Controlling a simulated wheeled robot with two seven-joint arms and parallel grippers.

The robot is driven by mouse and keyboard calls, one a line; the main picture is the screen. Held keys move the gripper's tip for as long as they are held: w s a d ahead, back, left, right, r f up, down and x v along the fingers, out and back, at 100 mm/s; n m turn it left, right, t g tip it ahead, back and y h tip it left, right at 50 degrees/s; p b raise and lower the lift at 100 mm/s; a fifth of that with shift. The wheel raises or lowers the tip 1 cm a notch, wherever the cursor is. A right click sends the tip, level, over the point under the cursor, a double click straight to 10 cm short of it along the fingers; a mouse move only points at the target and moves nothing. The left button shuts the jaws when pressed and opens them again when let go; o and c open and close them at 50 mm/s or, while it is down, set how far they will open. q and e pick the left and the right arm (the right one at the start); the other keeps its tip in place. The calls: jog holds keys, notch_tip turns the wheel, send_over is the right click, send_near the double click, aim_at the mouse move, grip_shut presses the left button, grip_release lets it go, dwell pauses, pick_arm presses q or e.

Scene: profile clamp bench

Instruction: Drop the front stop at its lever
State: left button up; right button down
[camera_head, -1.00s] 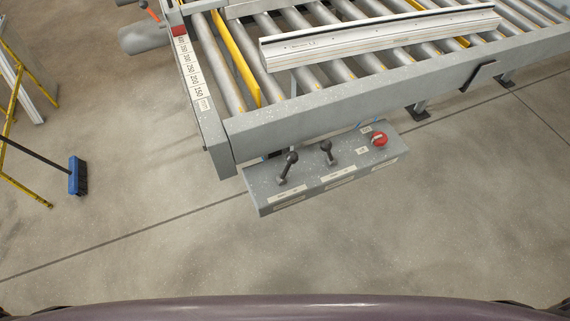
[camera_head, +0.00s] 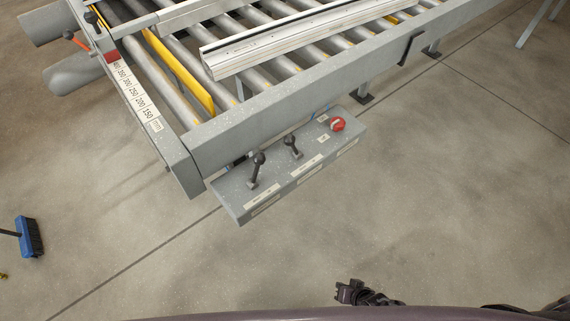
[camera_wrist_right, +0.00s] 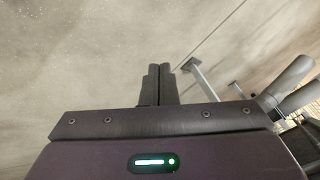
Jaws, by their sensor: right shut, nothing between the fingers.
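A grey control box (camera_head: 232,205) sits below the bench's front edge in the head view. It carries two black-knobbed levers, a left one (camera_head: 257,163) and a right one (camera_head: 292,146), both standing up at a tilt. Their labels are too small to read. A yellow plate (camera_head: 180,72) stands up among the rollers at the bench's left end; I cannot tell whether it is the front stop. My right gripper (camera_head: 350,292) is low in the head view, over the floor and well apart from the levers. In the right wrist view its fingers (camera_wrist_right: 159,72) are shut and empty.
A red knob (camera_head: 337,124) sits at the box's right end. The grey roller bench (camera_head: 300,97) bears a pale profile (camera_head: 290,38). A scale rail (camera_head: 165,150) runs along its left end. A blue broom (camera_head: 28,238) is at far left. The floor before the box is clear.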

jog(key=w+a+r+m+t+y+b, duration=0.35)
jog(key=w+r+m+t+y, duration=0.2)
jog(key=w+r, duration=1.2)
jog(key=a+r+m+g+y+b, duration=0.1)
jog(key=r+y, duration=0.9)
jog(key=r, duration=1.3)
jog(key=shift+s+a+g+y+b, duration=0.15)
jog(key=shift+a+g+y+b, duration=0.2)
jog(key=shift+a+g+b, duration=0.55)
jog(key=shift+a+m+p, duration=0.25)
jog(key=shift+p, duration=0.05)
